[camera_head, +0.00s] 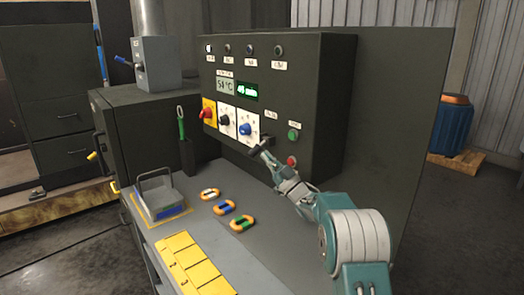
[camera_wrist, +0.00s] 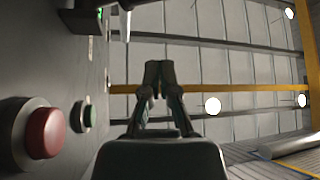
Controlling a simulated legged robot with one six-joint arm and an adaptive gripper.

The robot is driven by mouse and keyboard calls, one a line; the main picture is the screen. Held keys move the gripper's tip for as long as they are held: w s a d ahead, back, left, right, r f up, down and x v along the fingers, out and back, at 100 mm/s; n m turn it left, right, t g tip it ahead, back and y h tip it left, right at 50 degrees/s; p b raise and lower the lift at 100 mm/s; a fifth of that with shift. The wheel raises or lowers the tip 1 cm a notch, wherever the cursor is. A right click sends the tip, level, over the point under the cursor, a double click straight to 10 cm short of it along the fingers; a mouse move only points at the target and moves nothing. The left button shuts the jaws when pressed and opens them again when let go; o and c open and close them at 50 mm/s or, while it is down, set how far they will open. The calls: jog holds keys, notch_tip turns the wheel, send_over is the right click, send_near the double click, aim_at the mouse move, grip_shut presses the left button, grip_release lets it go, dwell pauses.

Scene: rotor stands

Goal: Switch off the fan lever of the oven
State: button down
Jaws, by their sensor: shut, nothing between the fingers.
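The dark control panel (camera_head: 330,95) carries a red knob on a yellow plate (camera_head: 208,113), a black knob (camera_head: 224,120) and a blue knob (camera_head: 245,129). A grey box (camera_head: 160,62) on the dark cabinet at left has a blue-handled lever (camera_head: 122,60) on its left side. Labels are too small to read, so I cannot tell which control is the fan lever. My gripper (camera_head: 262,147) is in front of the panel, just right of and below the blue knob; contact cannot be told. In the wrist view my gripper (camera_wrist: 159,68) has its fingers together, empty.
A green button (camera_head: 293,135) and a red button (camera_head: 291,161) are close to my gripper; the red button (camera_wrist: 45,132) is large in the wrist view.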

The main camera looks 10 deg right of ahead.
jog(key=v, duration=0.3)
jog(key=d+v, duration=0.1)
jog(key=shift+d, duration=0.15)
notch_tip(320, 180, up, 7)
jog(key=s+m+t+h, duration=0.1)
jog(key=m+t+h, duration=0.1)
jog(key=m+h, duration=0.6)
jog(key=s+r+m+g+h, duration=0.2)
jog(key=s+g+h, duration=0.1)
jog(key=s+h, duration=0.5)
jog(key=s+a+f+g, duration=0.1)
jog(key=s+f+g, duration=0.3)
jog(key=s, duration=0.8)
jog(key=s+a+f+m+g, duration=0.1)
jog(key=s+f+g, duration=0.3)
jog(key=s, duration=0.8)
jog(key=s+a+f+m+g, duration=0.1)
jog(key=s+f+g, duration=0.3)
jog(key=s, duration=0.9)
notch_tip(320, 180, down, 2)
jog(key=shift+f+h, duration=0.25)
jog(key=shift+h, duration=0.15)
jog(key=shift+a, duration=0.1)
